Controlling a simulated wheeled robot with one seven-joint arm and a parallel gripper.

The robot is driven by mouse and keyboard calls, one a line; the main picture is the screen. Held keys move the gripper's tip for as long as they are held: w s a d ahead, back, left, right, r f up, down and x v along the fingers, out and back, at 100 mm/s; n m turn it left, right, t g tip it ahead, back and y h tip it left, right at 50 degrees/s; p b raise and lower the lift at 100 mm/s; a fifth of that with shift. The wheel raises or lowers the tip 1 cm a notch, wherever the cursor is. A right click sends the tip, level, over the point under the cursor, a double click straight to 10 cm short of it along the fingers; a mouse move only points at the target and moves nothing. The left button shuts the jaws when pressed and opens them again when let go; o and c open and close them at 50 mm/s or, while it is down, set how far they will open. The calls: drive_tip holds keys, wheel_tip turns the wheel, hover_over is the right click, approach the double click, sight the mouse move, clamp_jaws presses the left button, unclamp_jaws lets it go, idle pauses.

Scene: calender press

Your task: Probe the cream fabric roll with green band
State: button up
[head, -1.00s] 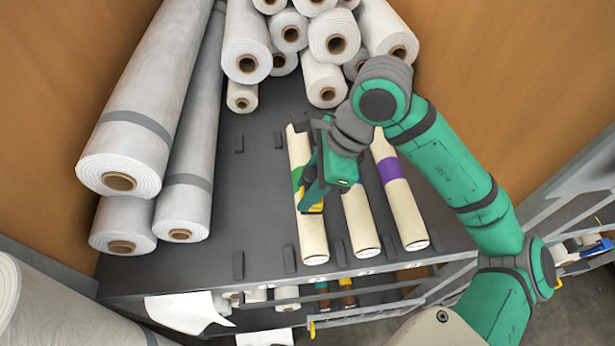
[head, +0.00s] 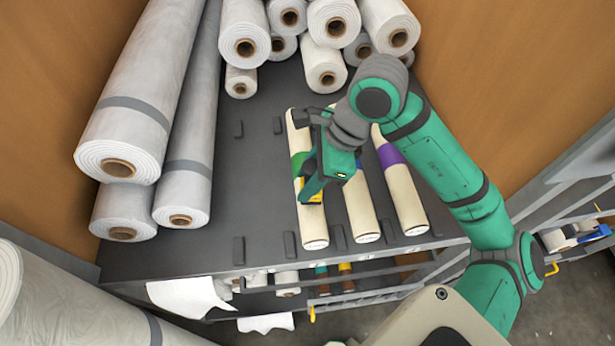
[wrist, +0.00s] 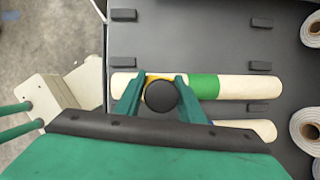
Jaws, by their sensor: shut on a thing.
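The cream fabric roll with a green band (head: 314,226) lies lengthwise on the dark shelf, the leftmost of three cream rolls. In the wrist view the roll (wrist: 236,87) runs across the picture, its green band right of my fingers. My gripper (head: 309,194) is over the part of the roll nearer the shelf's front edge. It is shut on a yellow tool with a round black knob (wrist: 161,96), seen between the fingers. The tool's lower end is hidden, so I cannot tell whether it touches the roll.
The middle cream roll (head: 360,212) and a purple-banded cream roll (head: 405,205) lie to the right. Large white rolls (head: 130,125) are stacked left, and several smaller ones (head: 327,68) behind. Low dark blocks (head: 238,250) stand on the shelf. Bare shelf lies left of the green-banded roll.

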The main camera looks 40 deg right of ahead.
sight(306, 166)
drive_tip(key=shift+f, duration=0.65)
idle(1.4)
drive_tip(key=shift+r, duration=3.5)
